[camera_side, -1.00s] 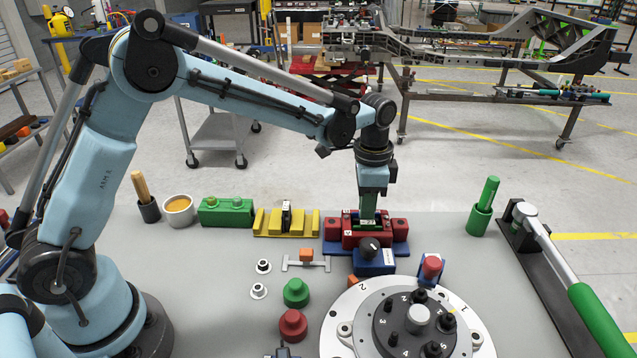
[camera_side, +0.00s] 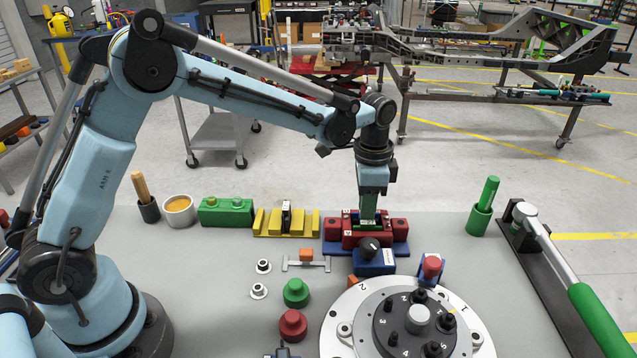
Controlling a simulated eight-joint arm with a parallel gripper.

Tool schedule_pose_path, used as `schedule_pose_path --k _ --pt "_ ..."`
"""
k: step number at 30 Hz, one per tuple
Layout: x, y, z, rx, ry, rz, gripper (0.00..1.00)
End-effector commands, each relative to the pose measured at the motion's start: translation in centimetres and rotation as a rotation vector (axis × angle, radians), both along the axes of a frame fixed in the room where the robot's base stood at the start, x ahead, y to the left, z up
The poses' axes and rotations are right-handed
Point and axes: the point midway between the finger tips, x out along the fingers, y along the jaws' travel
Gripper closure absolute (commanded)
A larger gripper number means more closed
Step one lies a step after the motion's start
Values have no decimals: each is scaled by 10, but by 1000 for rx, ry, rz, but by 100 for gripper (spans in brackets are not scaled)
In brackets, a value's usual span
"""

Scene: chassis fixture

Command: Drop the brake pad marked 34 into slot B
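My gripper (camera_side: 368,214) points straight down over the red fixture (camera_side: 347,240), which sits on a blue base (camera_side: 330,248). Its green fingertips reach into the middle of the fixture. A small dark piece with pale marks shows at the fingertips, mostly hidden. I cannot read its number now, nor tell whether the fingers are closed on it. Small white labels on the fixture are too small to read surely, so I cannot tell which slot is B. No pad marked 34 can be made out.
A blue block with a black knob (camera_side: 371,256) stands just in front of the fixture. A yellow holder (camera_side: 264,226) with a dark upright piece is left of it. A round numbered dial (camera_side: 415,325) is in front. A green-handled lever (camera_side: 595,322) stands right.

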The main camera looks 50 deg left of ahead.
Motion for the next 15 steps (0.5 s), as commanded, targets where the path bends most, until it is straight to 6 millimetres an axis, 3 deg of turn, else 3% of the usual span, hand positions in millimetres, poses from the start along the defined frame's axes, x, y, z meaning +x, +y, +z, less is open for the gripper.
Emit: schedule_pose_path --k 15 --pt "0 0 26 0 0 0 79"
